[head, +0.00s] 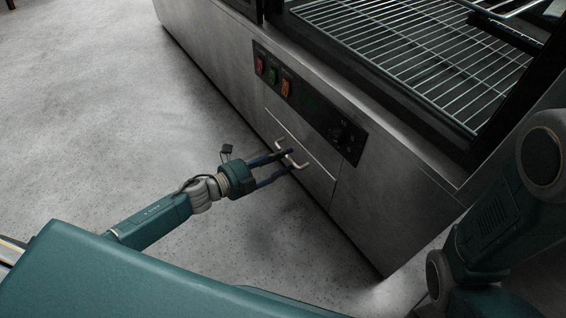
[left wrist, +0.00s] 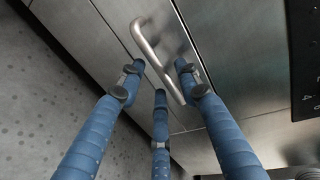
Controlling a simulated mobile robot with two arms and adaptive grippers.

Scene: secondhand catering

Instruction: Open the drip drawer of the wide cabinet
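The wide cabinet (head: 225,62) is a steel unit with a wire rack inside. Its drip drawer (head: 313,179) is a small front panel low on the front, and it looks flush with the cabinet. A bent metal bar handle (head: 280,142) is on the drawer; it also shows in the left wrist view (left wrist: 151,43). My left gripper (head: 288,162) is at the handle with its dark blue fingers spread. In the left wrist view its fingertips (left wrist: 160,75) lie on both sides of the bar, apart from each other; contact is not clear. My right gripper is out of view.
A black control panel (head: 311,103) with red, green and orange switches and a knob sits above the drawer. The wire rack (head: 410,50) is higher up. Bare grey floor (head: 110,100) lies left of the cabinet. My right arm is at the right.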

